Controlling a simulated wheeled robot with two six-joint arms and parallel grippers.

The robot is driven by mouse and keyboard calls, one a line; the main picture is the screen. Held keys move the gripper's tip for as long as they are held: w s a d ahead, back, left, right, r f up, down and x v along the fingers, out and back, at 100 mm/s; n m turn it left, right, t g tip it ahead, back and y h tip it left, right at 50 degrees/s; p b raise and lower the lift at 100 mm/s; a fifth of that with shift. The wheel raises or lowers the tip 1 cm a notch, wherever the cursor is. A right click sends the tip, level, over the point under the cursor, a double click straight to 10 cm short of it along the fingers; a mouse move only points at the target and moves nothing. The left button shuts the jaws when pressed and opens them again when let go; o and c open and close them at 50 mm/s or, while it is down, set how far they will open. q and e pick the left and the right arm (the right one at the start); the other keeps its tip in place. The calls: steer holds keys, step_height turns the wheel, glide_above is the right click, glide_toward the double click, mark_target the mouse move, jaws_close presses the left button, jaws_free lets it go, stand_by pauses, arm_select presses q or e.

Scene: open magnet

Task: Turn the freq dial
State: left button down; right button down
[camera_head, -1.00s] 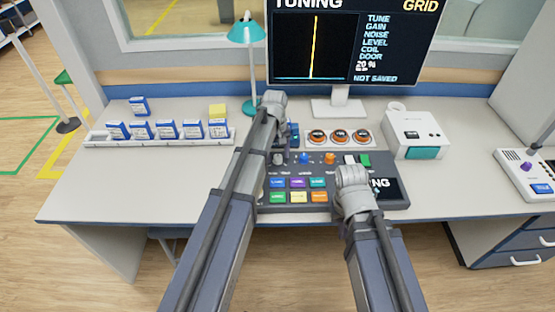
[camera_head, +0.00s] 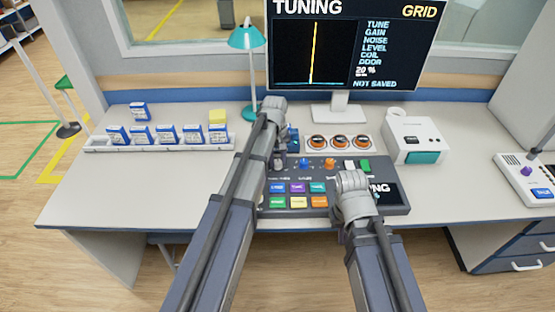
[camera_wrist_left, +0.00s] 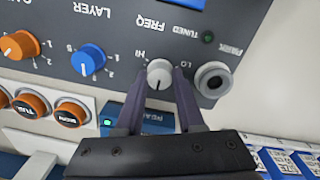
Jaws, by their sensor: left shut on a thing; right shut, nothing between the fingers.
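The freq dial (camera_wrist_left: 160,73) is a light grey round knob on the dark console, between the HI and LO marks, under the upside-down word FREQ in the left wrist view. My left gripper (camera_wrist_left: 158,88) is shut on it, one dark finger on each side. In the head view my left gripper (camera_head: 278,160) reaches down to the console's upper left, and the arm hides most of the dial. My right gripper (camera_head: 342,236) hangs at the console's front edge, mostly hidden by its own wrist. It holds nothing that I can see. The monitor (camera_head: 352,45) shows TUNING with a yellow vertical line.
A blue knob (camera_wrist_left: 88,59), an orange knob (camera_wrist_left: 20,45) and a round grey socket (camera_wrist_left: 213,80) sit near the dial. Coloured buttons (camera_head: 298,188) fill the console's front. A teal lamp (camera_head: 245,40) and a rack of blue-white boxes (camera_head: 165,135) stand left.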

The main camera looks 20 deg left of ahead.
arm_select(q)
steer(key=shift+m, duration=0.3)
steer(key=m, duration=0.4)
steer(key=shift+m, duration=0.4)
steer(key=m, duration=0.5)
steer(key=shift+m, duration=0.4)
steer(key=c, duration=0.5)
jaws_free()
